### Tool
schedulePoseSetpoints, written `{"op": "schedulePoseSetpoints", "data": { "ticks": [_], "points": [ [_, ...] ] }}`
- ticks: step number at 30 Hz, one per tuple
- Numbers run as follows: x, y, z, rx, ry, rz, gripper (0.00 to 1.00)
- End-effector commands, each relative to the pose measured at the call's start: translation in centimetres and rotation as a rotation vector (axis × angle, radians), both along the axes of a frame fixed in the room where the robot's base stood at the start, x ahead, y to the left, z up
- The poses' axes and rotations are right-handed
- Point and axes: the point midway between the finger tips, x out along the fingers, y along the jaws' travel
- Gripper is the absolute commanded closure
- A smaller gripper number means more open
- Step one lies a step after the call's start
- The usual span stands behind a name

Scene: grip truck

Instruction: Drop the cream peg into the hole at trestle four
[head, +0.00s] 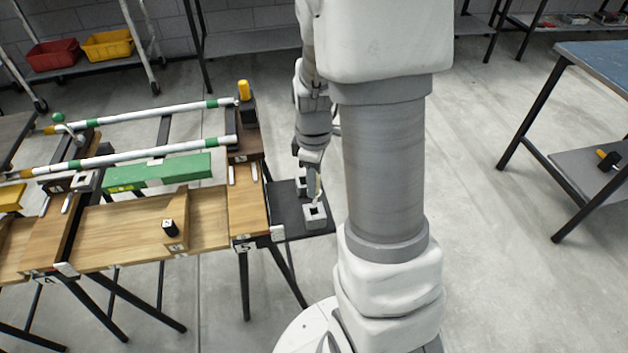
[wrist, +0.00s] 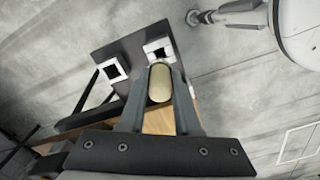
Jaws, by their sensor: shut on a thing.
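My gripper (head: 314,180) is shut on the cream peg (wrist: 160,83), which lies between the two fingers in the wrist view. In the head view a sliver of the peg (head: 318,189) shows at the fingertips. The gripper is over a dark side shelf with two light square holders; the near holder (head: 315,216) shows an empty dark hole. Whether the peg's lower end is clear of the holders is hard to tell. Trestle four (head: 49,230) stands to the left, marked 4, with a grey square block (head: 86,181) on its top.
Trestle five (head: 247,210) stands between trestle four and my gripper; a yellow peg (head: 243,90) rises at its back. White rails with green bands (head: 150,156), a green block (head: 160,172) and a small black-and-white cube (head: 169,228) occupy the span. A blue-topped table (head: 600,68) is at right.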

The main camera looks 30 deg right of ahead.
Motion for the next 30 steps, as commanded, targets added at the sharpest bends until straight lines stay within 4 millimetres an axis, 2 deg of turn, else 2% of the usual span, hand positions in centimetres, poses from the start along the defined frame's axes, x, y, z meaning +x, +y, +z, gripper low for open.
{"op": "schedulePoseSetpoints", "data": {
  "ticks": [15,30],
  "points": [
    [0.0,0.0,0.7,-0.001,-0.001,0.0,0.99],
    [0.0,0.0,3.7,-0.001,-0.001,0.0,0.99]
  ]
}}
